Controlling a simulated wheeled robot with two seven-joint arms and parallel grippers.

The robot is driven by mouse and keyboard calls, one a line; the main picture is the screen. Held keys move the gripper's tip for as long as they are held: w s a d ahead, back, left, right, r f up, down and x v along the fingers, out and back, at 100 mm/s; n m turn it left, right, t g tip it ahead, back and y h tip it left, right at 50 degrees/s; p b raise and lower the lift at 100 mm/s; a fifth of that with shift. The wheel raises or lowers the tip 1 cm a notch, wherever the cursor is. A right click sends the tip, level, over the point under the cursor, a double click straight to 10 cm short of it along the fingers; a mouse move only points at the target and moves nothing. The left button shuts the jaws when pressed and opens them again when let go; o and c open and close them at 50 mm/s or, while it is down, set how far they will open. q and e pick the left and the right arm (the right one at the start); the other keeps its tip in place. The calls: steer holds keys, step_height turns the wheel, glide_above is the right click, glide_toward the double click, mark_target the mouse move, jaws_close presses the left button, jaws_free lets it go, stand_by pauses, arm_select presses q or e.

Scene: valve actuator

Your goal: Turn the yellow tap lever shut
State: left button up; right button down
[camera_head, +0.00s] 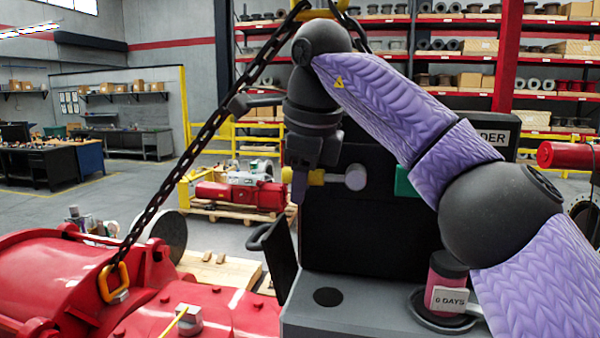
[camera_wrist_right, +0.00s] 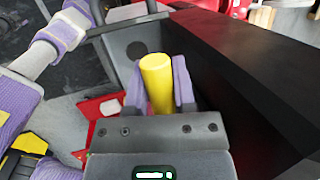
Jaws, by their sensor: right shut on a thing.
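The yellow tap lever (camera_head: 316,177) juts out to the left of a round grey hub (camera_head: 355,177) on a black upright panel (camera_head: 385,225). My right gripper (camera_head: 299,185) comes down from above and is at the lever's outer end. In the right wrist view the lever (camera_wrist_right: 157,80) is a thick yellow bar between the two purple fingers of my right gripper (camera_wrist_right: 160,88), which are shut around it. The fingers hide part of the lever in the head view. My left gripper does not show clearly in either view.
A grey bench top (camera_head: 350,305) lies below the panel, with a pink canister (camera_head: 447,285) at its right. A hanging chain (camera_head: 190,150) runs to red machinery (camera_head: 60,280) at the left. A black handle (camera_head: 275,250) stands left of the panel.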

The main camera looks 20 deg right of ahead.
steer(key=shift+d+f+g, duration=0.1)
steer(key=shift+f+g, duration=0.2)
steer(key=shift+f, duration=0.15)
steer(key=c, duration=0.8)
jaws_free()
steer(key=shift+c, duration=0.2)
steer(key=shift+o, duration=0.5)
steer(key=shift+w, duration=0.15)
steer(key=v, duration=0.5)
steer(key=shift+b, duration=0.3)
steer(key=s+b, duration=0.6)
steer(key=s, duration=0.6)
steer(key=shift+a, duration=0.35)
